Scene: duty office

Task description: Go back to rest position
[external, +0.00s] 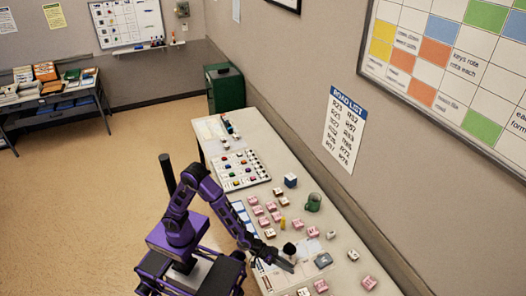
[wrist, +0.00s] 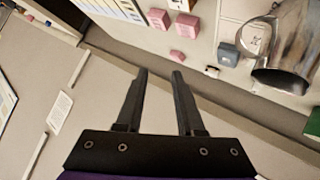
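My gripper (external: 284,263) is at the end of my purple arm, over the near part of the long table (external: 262,131) in the external view. In the wrist view my gripper (wrist: 160,74) has its two dark fingers apart, with nothing between them. The arm is bent, with its forearm slanting down to the right. The task names no other object.
A metallic mug (wrist: 285,50) shows in the wrist view. The wall with the road list (external: 345,130) borders the table. Open floor (external: 90,190) lies left.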

